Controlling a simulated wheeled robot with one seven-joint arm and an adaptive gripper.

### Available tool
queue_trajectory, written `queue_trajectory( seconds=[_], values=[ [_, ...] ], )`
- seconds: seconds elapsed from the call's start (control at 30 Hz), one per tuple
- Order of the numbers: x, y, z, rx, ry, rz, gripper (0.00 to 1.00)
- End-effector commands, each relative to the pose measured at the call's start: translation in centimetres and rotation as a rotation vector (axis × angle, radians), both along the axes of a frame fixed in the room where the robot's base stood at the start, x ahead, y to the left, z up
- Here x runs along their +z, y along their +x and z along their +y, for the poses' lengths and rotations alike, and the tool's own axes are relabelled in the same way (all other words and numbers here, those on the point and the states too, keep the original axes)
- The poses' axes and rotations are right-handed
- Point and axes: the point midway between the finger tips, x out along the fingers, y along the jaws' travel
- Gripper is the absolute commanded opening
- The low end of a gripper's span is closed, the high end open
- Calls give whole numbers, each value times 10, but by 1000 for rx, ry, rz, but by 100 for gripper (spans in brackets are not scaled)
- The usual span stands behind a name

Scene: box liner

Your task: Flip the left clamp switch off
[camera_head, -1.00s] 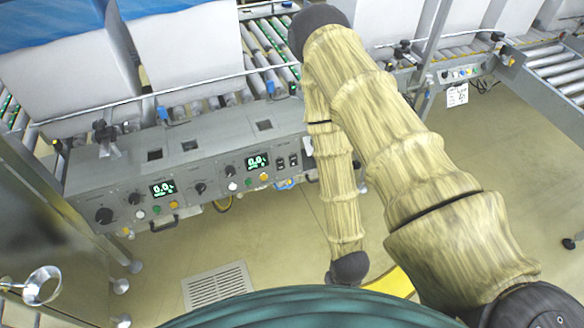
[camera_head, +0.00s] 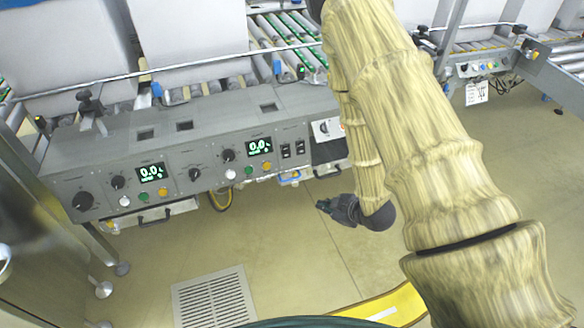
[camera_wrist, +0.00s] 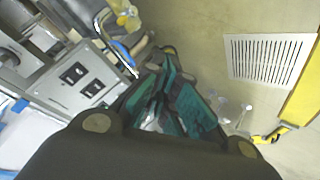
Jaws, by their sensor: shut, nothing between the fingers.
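Two black rocker switches sit side by side at the right end of the grey control panel (camera_head: 215,135). The left switch (camera_head: 286,151) and the right switch (camera_head: 300,147) are clear of my arm in the head view. In the wrist view the panel is turned; the left switch (camera_wrist: 92,88) appears lower right of the other switch (camera_wrist: 73,73). My gripper (camera_head: 322,206) is shut and empty, below and right of the switches, apart from the panel. Its teal fingers also show in the wrist view (camera_wrist: 165,100). The switch positions are too small to read.
Displays, knobs and coloured buttons fill the panel left of the switches. A white plate with a dial (camera_head: 326,129) is just right of them. A blue-and-yellow fitting (camera_head: 292,178) and a handle (camera_head: 155,216) hang below. The floor under my gripper is free.

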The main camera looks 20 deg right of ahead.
Motion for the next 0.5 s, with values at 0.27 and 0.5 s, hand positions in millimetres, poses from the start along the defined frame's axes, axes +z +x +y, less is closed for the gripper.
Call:
queue_trajectory(
  seconds=[0.27,0.5],
  values=[
    [11,58,-9,276,-98,-300,0],
    [36,85,-15,501,-190,-551,0]
  ],
)
